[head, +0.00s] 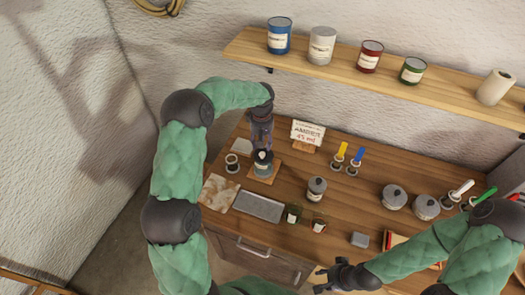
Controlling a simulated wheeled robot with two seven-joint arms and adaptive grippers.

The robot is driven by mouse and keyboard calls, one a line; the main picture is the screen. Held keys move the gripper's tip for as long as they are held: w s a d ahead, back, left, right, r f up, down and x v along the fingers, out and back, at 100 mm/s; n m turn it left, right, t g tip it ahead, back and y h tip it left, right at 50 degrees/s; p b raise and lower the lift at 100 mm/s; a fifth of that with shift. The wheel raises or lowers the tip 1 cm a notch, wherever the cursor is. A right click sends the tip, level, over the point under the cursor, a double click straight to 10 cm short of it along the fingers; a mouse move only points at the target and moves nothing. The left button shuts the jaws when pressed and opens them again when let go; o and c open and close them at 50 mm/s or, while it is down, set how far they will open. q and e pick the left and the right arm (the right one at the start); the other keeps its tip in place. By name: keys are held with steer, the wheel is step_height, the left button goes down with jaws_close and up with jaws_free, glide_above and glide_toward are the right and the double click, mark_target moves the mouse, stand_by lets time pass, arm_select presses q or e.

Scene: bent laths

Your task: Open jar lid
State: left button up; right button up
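A small dark jar (262,170) with a pale top stands upright on a square wooden board at the back left of the workbench. My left gripper (262,150) points down directly over this jar, with its fingers at the top. Whether the fingers are closed on the lid is too small to tell, and the gripper partly hides the lid. Other grey lidded jars stand at the middle (316,189) and right (394,197) of the bench.
A sign (307,133) stands behind the jar. A grey tray (259,205), a stained sheet (218,193) and small dark glasses (293,212) lie nearer the front. Brushes (356,158) stand in holders. A shelf (345,65) with cans hangs above. The bench centre has some free room.

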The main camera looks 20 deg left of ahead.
mark_target(262, 154)
arm_select(q)
steer(key=shift+w+f, duration=0.15)
steer(key=shift+f, duration=3.05)
jaws_close()
